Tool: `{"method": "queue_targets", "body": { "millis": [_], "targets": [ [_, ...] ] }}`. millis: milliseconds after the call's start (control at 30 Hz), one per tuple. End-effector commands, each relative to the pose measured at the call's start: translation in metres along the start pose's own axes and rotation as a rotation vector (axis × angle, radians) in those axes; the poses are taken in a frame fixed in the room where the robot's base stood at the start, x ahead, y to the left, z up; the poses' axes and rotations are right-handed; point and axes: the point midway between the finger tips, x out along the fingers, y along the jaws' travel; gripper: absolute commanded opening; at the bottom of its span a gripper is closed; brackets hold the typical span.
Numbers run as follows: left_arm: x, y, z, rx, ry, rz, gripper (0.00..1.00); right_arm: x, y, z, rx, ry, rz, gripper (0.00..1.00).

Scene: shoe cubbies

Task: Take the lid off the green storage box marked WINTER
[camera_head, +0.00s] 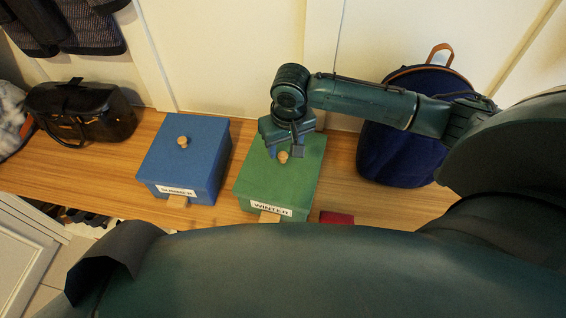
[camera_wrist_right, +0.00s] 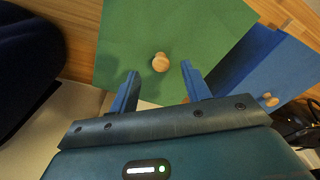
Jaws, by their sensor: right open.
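The green storage box (camera_head: 300,178) stands on the wooden bench in the middle of the head view, with a WINTER label (camera_head: 271,208) on its near side. Its lid is on, with a round wooden knob (camera_head: 282,156) on top. My right gripper (camera_head: 286,146) is over the back part of the lid, close to the knob. In the right wrist view, the fingers of the right gripper (camera_wrist_right: 160,82) are open and empty. The knob (camera_wrist_right: 160,62) is just beyond the fingertips, roughly centred between them, over the green lid (camera_wrist_right: 200,30). My left gripper is not in view.
A blue box (camera_head: 205,150) marked SUMMER stands to the left, with a gap between the boxes. A navy backpack (camera_head: 400,150) is to the right and a black handbag (camera_head: 85,110) far left. A small red item (camera_head: 337,217) lies near the green box.

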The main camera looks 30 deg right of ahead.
Motion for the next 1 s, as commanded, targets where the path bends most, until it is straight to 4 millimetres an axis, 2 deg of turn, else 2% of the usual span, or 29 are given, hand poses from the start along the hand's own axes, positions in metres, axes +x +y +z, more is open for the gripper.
{"method": "queue_targets", "body": {
  "millis": [33, 200, 500, 1000],
  "targets": [
    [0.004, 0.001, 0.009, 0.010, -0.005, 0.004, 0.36, 0.013, -0.001, -0.002, 0.000, -0.001, 0.001, 0.48],
    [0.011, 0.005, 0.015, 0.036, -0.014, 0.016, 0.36, 0.033, 0.000, -0.003, -0.001, -0.001, 0.001, 0.48],
    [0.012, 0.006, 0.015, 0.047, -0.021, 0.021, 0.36, 0.036, -0.001, -0.003, -0.001, 0.000, 0.000, 0.48],
    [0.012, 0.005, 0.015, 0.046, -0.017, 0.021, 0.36, 0.036, 0.000, -0.003, -0.001, 0.000, 0.000, 0.07]
  ]
}}
